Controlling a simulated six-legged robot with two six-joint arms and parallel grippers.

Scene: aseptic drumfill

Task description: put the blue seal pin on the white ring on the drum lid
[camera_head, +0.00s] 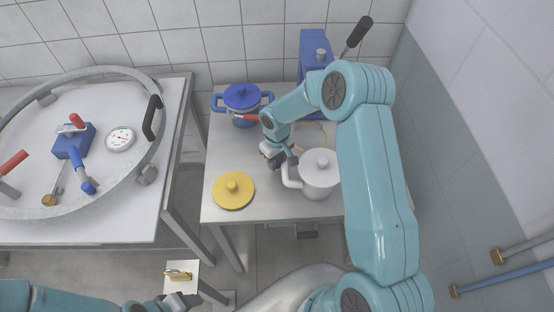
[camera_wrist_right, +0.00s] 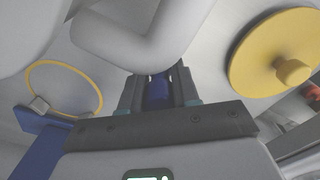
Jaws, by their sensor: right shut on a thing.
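My right gripper (camera_head: 277,158) hangs over the right-hand metal table, between the yellow disc and the pale pot. In the right wrist view, its jaws (camera_wrist_right: 158,88) are shut on a small blue piece (camera_wrist_right: 158,93), which looks like the blue seal pin. Most of the pin is hidden by the jaws, and I cannot make it out in the head view. I cannot pick out a white ring or tell for sure which surface is the drum lid. My left gripper (camera_head: 180,301) is at the bottom edge; its jaws are unclear.
The table holds a yellow disc with a knob (camera_head: 232,190), a pale lidded pot (camera_head: 320,178), a blue pot (camera_head: 241,98) and a blue upright unit (camera_head: 313,50). A large grey ring (camera_head: 95,72) lies on the left table around a gauge (camera_head: 120,138) and a blue valve (camera_head: 74,141).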

